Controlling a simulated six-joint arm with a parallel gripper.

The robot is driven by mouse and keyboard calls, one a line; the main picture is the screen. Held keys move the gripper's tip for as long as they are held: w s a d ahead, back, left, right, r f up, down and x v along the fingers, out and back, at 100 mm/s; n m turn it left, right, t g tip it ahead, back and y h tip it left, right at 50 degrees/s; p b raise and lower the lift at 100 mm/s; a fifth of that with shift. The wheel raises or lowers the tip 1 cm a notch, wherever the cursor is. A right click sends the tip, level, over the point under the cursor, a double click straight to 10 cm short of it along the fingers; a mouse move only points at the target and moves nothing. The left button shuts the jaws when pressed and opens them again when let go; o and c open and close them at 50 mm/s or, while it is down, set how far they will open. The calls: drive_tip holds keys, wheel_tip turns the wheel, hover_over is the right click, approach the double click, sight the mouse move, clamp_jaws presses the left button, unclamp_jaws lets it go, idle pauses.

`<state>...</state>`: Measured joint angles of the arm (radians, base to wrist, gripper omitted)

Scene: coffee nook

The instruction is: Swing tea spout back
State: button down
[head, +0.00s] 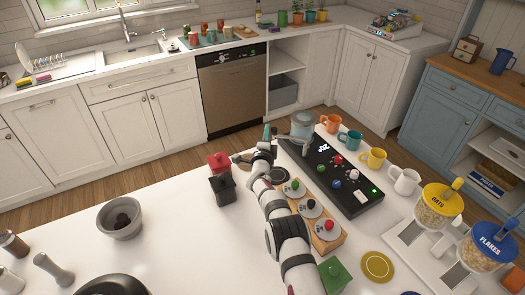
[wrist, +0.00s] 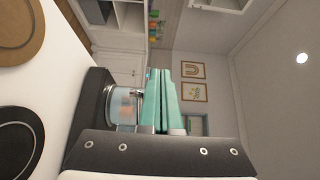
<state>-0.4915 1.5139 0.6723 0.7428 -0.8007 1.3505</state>
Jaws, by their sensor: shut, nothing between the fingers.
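A black machine (head: 345,180) with coloured knobs stands on the white counter right of my arm. At its far end is a clear vessel (head: 302,124) with a grey metal part (head: 299,142) in front; which part is the tea spout I cannot tell. The vessel also shows in the wrist view (wrist: 120,107), with a metal band on top. My gripper (head: 267,132) is just left of the vessel. Its teal fingers (wrist: 163,98) are shut together and empty, close beside the vessel in the wrist view. I cannot tell whether they touch it.
Orange (head: 331,123), teal (head: 349,140), yellow (head: 373,158) and white mugs (head: 403,181) line the machine's right side. A wooden rack (head: 326,240) with knobbed discs lies by my arm. Red (head: 219,162) and black containers (head: 222,187) stand left. The counter's left middle is mostly clear.

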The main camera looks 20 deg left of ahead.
drive_tip(key=s+a, duration=0.4)
drive_tip(key=s, duration=0.9)
drive_tip(key=n+y, duration=0.2)
drive_tip(key=y, duration=0.1)
approach(276, 131)
drive_tip(key=shift+g, duration=0.4)
drive_tip(key=x, duration=0.6)
drive_tip(key=shift+w+a+r, duration=0.2)
drive_tip(key=shift+w+a, duration=0.05)
drive_tip(key=shift+a, duration=0.1)
drive_tip(key=shift+w, duration=0.1)
drive_tip(key=shift+w+a, duration=0.2)
drive_tip(key=shift+w, duration=0.2)
drive_tip(key=shift+d+x, duration=0.25)
drive_tip(key=shift+x, duration=0.85)
drive_tip(key=shift+d+x, duration=0.2)
drive_tip(key=shift+x, duration=0.85)
drive_tip(key=shift+w, duration=0.2)
drive_tip(key=shift+s, duration=0.15)
